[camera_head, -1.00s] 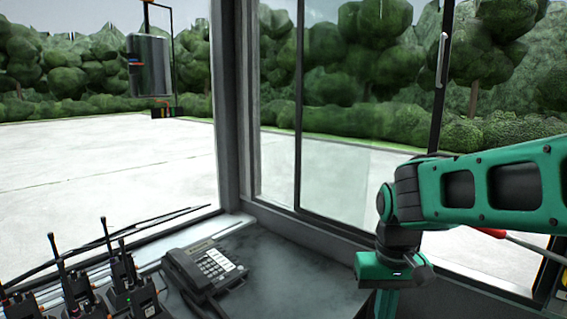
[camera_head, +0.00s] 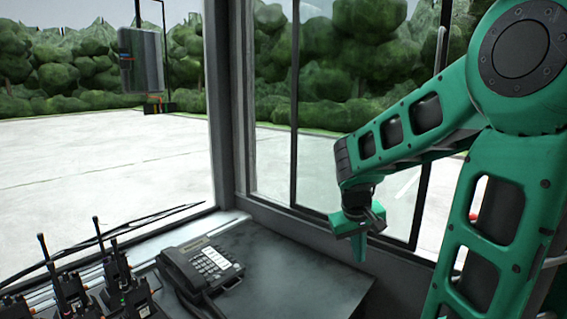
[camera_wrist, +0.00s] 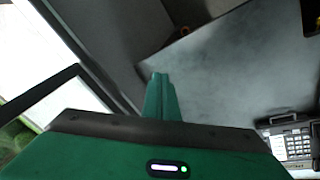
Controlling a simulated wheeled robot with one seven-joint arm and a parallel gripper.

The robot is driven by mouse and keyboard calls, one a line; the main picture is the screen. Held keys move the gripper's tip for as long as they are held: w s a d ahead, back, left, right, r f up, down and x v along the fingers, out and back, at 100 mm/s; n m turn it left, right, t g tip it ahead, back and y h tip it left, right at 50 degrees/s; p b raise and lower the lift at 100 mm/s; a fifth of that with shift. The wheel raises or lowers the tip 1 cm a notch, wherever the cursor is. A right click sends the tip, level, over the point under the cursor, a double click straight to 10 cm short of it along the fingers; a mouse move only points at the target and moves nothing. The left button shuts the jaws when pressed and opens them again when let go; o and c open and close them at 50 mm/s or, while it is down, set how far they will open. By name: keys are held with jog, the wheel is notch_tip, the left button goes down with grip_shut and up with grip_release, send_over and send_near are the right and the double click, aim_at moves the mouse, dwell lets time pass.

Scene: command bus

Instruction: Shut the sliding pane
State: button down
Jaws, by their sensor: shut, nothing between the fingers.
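The sliding pane (camera_head: 345,185) is a clear glass sheet in a dark frame in the side window. A pale upright handle (camera_head: 440,48) shows on its right edge in the head view, partly hidden by my arm. To the right of that edge the window looks open, though my arm covers much of it. My gripper (camera_head: 360,252) points down in front of the pane's lower part, left of the handle and apart from it. Its fingers (camera_wrist: 160,95) are shut and empty in the wrist view, over the dark counter. The handle is not in the wrist view.
A black desk phone (camera_head: 200,268) sits on the dark counter (camera_head: 300,275), left of my gripper; it also shows in the wrist view (camera_wrist: 290,145). Several handheld radios (camera_head: 105,285) stand at the lower left. A thick post (camera_head: 222,110) divides the windows.

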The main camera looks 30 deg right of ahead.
jog(key=w+d+r+n+t+h, duration=0.1)
jog(key=w+d+h, duration=0.1)
jog(key=w, duration=0.5)
jog(key=w+d+r+n+h, duration=0.1)
jog(key=w+d+h, duration=0.15)
jog(key=w, duration=0.35)
jog(key=n+t+h, duration=0.6)
jog(key=n+t, duration=0.3)
jog(key=n, duration=0.1)
send_near(281, 154)
jog(key=x, duration=0.6)
jog(key=shift+s+d, duration=0.3)
jog(key=shift+s, duration=0.6)
jog(key=shift+s+d, duration=0.3)
jog(key=shift+s, duration=0.65)
